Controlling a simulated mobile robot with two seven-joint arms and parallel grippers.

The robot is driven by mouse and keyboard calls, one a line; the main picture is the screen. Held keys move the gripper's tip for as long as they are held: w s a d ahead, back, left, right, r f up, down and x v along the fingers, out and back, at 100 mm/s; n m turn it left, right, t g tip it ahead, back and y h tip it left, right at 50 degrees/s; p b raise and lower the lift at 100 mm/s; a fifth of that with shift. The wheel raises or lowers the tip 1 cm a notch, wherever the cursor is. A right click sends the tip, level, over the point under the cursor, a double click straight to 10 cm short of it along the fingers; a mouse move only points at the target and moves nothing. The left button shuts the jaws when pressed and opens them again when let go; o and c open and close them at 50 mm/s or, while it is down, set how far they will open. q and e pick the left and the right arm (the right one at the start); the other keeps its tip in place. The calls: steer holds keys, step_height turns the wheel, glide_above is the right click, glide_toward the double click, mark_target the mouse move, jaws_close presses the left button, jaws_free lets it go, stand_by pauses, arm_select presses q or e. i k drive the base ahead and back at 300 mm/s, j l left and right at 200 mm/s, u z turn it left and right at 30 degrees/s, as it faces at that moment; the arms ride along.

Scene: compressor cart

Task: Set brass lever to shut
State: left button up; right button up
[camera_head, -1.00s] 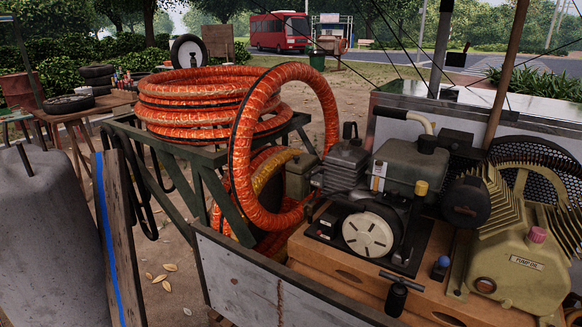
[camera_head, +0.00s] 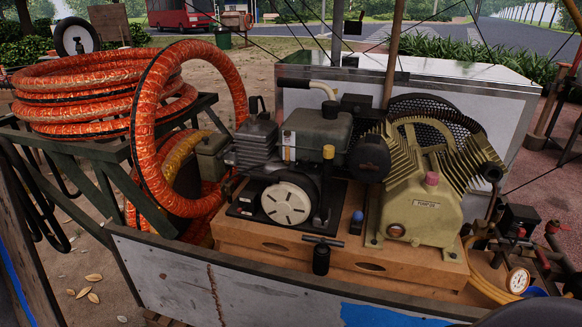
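I cannot make out a brass lever in the head view. At the right edge of the cart are pipe fittings (camera_head: 508,250) with small red handles (camera_head: 553,227) and a round white pressure gauge (camera_head: 518,280). These parts are small and partly cut off by the right side of the picture. The tan compressor pump (camera_head: 420,205) stands left of them, with a red cap on top. Neither of my grippers is in view.
A small engine (camera_head: 290,203) sits left of the pump on a wooden base (camera_head: 370,262). Coils of orange hose (camera_head: 90,90) lie on a green frame at the left. A grey side board (camera_head: 170,275) runs along the front. A black T-handle (camera_head: 321,257) stands near the front edge.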

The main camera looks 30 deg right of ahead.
mark_target(491, 224)
steer(key=z, duration=1.85)
